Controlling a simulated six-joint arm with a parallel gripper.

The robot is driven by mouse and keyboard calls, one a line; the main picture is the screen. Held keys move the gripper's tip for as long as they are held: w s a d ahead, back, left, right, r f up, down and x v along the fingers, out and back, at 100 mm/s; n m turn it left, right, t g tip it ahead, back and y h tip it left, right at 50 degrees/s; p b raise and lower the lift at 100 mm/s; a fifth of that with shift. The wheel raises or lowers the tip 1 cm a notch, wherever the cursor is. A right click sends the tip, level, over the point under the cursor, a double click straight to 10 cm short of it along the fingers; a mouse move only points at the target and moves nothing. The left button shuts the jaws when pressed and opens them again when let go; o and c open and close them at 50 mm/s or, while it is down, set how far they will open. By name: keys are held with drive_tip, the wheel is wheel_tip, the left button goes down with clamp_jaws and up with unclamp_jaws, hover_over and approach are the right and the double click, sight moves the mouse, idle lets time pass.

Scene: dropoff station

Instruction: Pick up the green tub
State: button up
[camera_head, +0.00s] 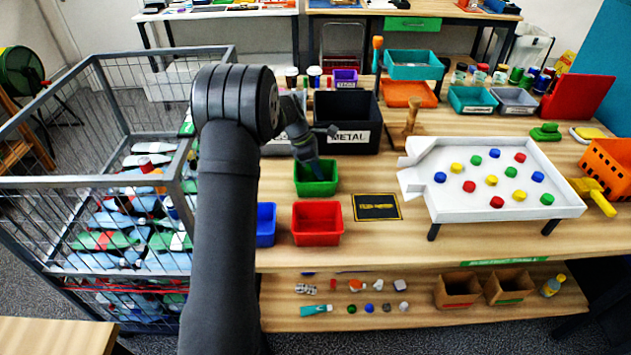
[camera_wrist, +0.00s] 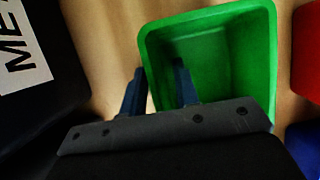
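The green tub (camera_head: 316,188) stands open and upright on the wooden table, in front of the black METAL bin. It also shows in the wrist view (camera_wrist: 258,50), where its inside looks empty. My gripper (camera_head: 312,172) reaches down at the tub's back part. In the wrist view, my gripper's fingers (camera_wrist: 158,70) are apart, one inside the tub and one outside, with the tub's wall between them. I see a gap, but cannot tell if either finger touches the wall. The gripper body hides the tub's near edge in the wrist view.
The black METAL bin (camera_head: 347,112) stands close behind the tub. A red tub (camera_head: 317,238) and a blue tub (camera_head: 265,238) are in front. A dark mat (camera_head: 377,217) lies at right, before a white tray (camera_head: 480,212) with colored caps. A wire cage (camera_head: 90,183) of bottles stands left.

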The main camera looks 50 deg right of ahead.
drive_tip(key=shift+f, duration=0.15)
drive_tip(key=shift+c, duration=0.5)
clamp_jaws()
